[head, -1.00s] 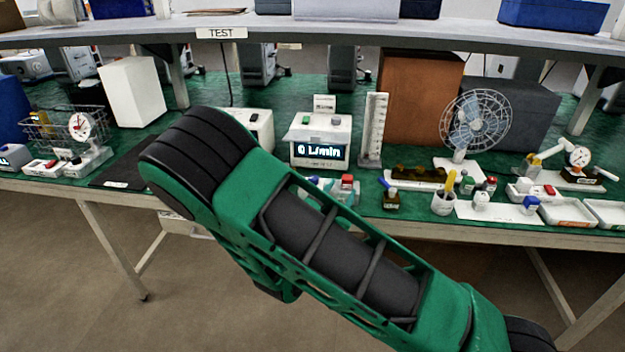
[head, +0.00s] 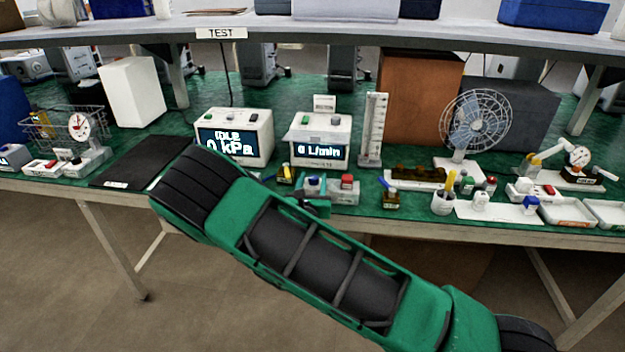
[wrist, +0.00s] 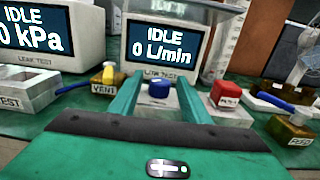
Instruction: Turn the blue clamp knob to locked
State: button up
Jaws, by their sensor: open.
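The blue clamp knob (wrist: 159,88) sits on a pale fixture in front of the flow meter. It shows small in the head view (head: 313,182). My gripper (wrist: 158,77) is open, its two green fingers pointing forward, one on each side of the knob in the wrist view. I cannot tell whether they touch it or are still short of it. In the head view my arm hides part of the bench, and the gripper (head: 315,205) shows just in front of the fixture. The knob's lock marks are too small to read.
A red block (wrist: 225,95) stands close right of the knob. A yellow-topped vent valve (wrist: 105,77) with a blue lever stands to the left. Behind are the flow meter (wrist: 164,45), reading IDLE 0 L/min, and the kPa tester (head: 233,136). Another small amber valve (wrist: 292,130) is at right.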

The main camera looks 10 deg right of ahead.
jog(key=shift+x, duration=0.9)
jog(key=c, duration=1)
jog(key=shift+c, duration=0.2)
jog(key=shift+m+h, duration=0.3)
jog(key=shift+h, duration=0.2)
jog(key=m+g+h, duration=0.2)
jog(key=h, duration=0.1)
jog(key=shift+a+m, duration=0.1)
jog(key=shift+m, duration=0.2)
jog(key=shift+m+g+h, duration=1.8)
jog(key=shift+g+h, duration=0.4)
